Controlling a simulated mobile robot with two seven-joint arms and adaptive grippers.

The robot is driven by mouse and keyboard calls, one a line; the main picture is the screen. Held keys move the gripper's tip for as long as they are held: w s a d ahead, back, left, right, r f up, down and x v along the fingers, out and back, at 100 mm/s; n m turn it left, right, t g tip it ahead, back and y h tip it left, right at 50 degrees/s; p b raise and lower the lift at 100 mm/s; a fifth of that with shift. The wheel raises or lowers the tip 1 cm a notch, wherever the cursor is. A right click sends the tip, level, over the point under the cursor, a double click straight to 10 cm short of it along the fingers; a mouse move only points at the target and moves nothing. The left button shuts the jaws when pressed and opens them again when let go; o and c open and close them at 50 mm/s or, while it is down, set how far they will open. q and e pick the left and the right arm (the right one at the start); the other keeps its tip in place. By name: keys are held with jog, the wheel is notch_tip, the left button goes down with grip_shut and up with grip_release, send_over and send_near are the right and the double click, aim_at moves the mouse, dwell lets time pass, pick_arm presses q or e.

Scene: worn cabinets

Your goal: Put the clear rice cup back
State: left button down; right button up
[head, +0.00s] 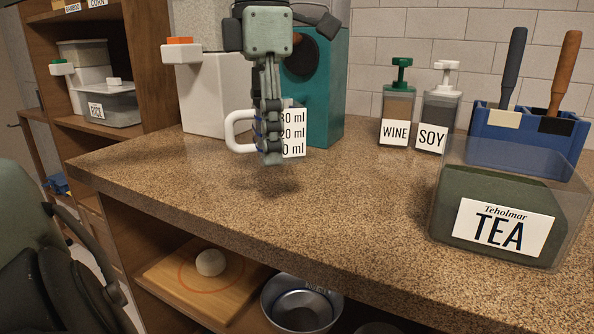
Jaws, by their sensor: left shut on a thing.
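My left gripper (270,150) reaches down from the top centre and is shut on the clear rice cup (294,136). The cup has a white handle (237,130) on its left and a white label with ml marks. The fingers hide the middle of the cup. A shadow lies on the counter below, and the cup appears to be held above the surface. A clear box labelled RICE (111,107) with a lid stands on the shelf at the left. My right gripper is not in view.
On the speckled counter (340,220), a white container (212,100) and a teal box (325,95) stand behind the cup. WINE (397,115) and SOY (438,118) bottles, a blue holder (520,140) and a TEA box (500,225) stand to the right. The counter's middle is clear.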

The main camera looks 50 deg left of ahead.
pick_arm(q)
send_over(294, 194)
notch_tip(294, 194, down, 3)
jog(key=shift+r, duration=0.1)
jog(key=shift+f, duration=2.05)
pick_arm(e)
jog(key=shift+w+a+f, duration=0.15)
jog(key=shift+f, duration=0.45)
pick_arm(q)
jog(key=shift+f, duration=0.15)
jog(key=c, duration=1)
grip_release()
jog(key=shift+o, duration=1.9)
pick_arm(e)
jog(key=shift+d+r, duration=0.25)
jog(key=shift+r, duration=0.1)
